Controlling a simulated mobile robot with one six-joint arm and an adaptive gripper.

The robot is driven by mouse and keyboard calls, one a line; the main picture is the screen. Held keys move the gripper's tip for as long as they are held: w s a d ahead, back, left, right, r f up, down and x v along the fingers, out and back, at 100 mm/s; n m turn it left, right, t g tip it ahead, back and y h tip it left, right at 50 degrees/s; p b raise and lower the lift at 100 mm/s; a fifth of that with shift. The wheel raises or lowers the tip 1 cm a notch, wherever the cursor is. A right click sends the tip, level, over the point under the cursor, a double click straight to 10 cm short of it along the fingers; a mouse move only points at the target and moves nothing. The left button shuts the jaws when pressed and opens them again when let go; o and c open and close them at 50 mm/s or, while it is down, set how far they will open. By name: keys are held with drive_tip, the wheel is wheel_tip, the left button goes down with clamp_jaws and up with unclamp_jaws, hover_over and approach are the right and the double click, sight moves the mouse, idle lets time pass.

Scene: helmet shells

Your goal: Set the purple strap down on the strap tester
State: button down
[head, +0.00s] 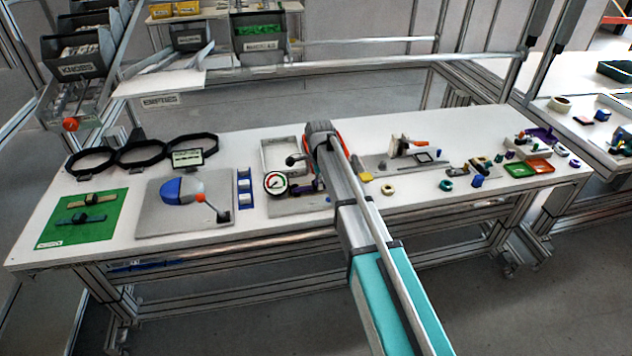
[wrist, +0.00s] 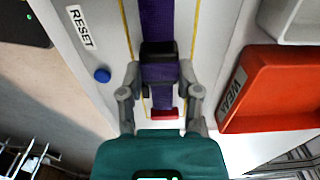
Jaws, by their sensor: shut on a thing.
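In the wrist view, my gripper (wrist: 160,74) is shut on the purple strap (wrist: 158,22). The strap runs up the picture between the fingers, with a black buckle (wrist: 158,52) across it. Under it is the pale plate of the strap tester (wrist: 117,60), with two yellow lines, a RESET label and a blue button (wrist: 102,75). The strap lies between the yellow lines; I cannot tell if it touches the plate. A red piece (wrist: 165,113) shows below the strap's end. In the head view, the tester's gauge (head: 275,183) stands left of my arm, which hides my gripper.
In the head view, a grey board with a blue dome (head: 180,190) stands left, and a green mat (head: 85,222) farther left.

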drive_tip(key=shift+f, duration=0.25)
drive_tip(key=shift+c, duration=1.1)
unclamp_jaws()
drive_tip(key=shift+r, duration=0.1)
